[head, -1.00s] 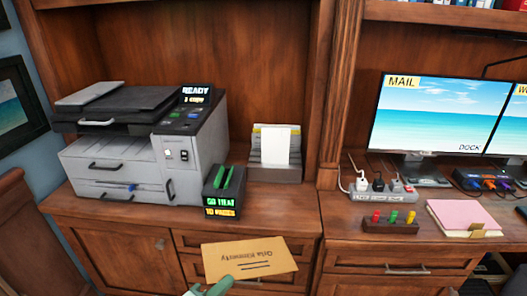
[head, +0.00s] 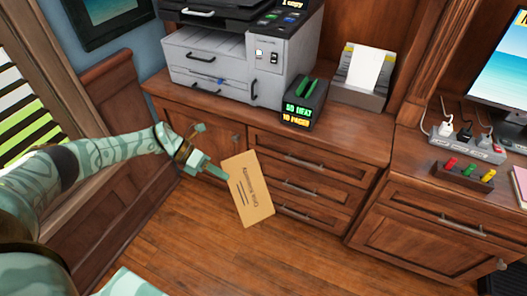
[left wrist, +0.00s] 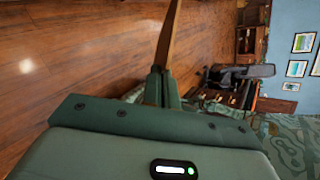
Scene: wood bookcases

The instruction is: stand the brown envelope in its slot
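The brown envelope (head: 248,190) hangs tilted in the air in front of the drawers, its writing facing the head camera. My left gripper (head: 221,173) is shut on its upper left edge. In the left wrist view the envelope (left wrist: 170,35) shows nearly edge-on, pinched between the fingertips (left wrist: 161,84). A dark grey holder (head: 357,97) with white and yellow-edged papers stands on the counter, up and to the right of the envelope. I cannot tell from these frames which slot is the envelope's. My right gripper is not in view.
A grey printer (head: 235,60) stands on the wooden counter (head: 240,124), with a small dark box (head: 304,104) with lit text beside it. Drawers (head: 300,180) lie behind the envelope. A power strip (head: 468,146) and a row of coloured plugs (head: 463,176) are at right.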

